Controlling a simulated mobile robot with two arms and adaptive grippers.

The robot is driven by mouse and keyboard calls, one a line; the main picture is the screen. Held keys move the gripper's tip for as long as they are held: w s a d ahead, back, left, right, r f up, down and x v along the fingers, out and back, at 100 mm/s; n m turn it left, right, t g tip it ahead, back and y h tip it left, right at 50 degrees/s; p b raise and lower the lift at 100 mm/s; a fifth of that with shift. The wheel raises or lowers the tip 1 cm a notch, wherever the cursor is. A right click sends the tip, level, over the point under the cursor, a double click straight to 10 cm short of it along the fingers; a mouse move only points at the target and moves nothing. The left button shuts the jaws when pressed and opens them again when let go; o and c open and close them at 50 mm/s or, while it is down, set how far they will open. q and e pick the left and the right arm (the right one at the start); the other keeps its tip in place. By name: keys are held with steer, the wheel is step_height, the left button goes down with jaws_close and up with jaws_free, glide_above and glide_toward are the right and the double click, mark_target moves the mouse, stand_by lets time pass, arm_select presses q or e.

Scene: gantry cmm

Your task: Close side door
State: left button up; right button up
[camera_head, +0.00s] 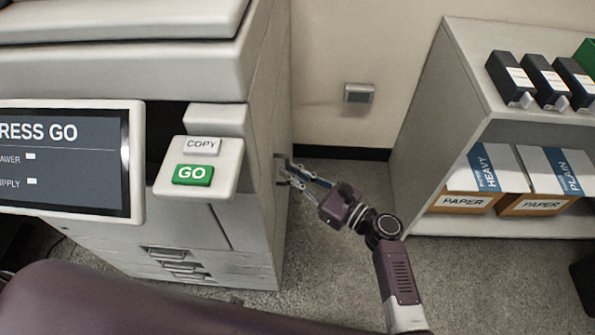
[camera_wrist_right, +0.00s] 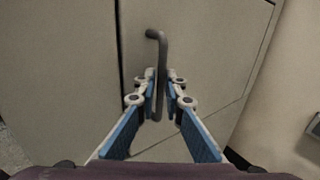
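The side door (camera_wrist_right: 205,45) is a pale panel on the right side of the copier (camera_head: 262,110); it also shows edge-on in the head view. It looks close to flush with the body, but a dark seam runs along its left edge in the right wrist view, and I cannot tell whether a small gap remains. Its handle (camera_wrist_right: 157,45) is a grey upright bar. My right gripper (camera_head: 287,172) is at the handle, with its blue-padded fingers (camera_wrist_right: 161,80) closed in on either side of the bar. My left gripper is not in view.
A shelf (camera_head: 425,130) with paper boxes (camera_head: 462,202) and dark cartridges (camera_head: 512,82) stands at the right. A small grey box (camera_head: 358,93) is on the back wall. The copier's screen (camera_head: 65,155) and green GO button (camera_head: 193,175) face front.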

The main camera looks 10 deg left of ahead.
steer(key=o, duration=0.4)
steer(key=shift+s+a, duration=0.15)
steer(key=shift+a, duration=0.2)
steer(key=v, duration=1.2)
steer(key=shift+f, duration=0.1)
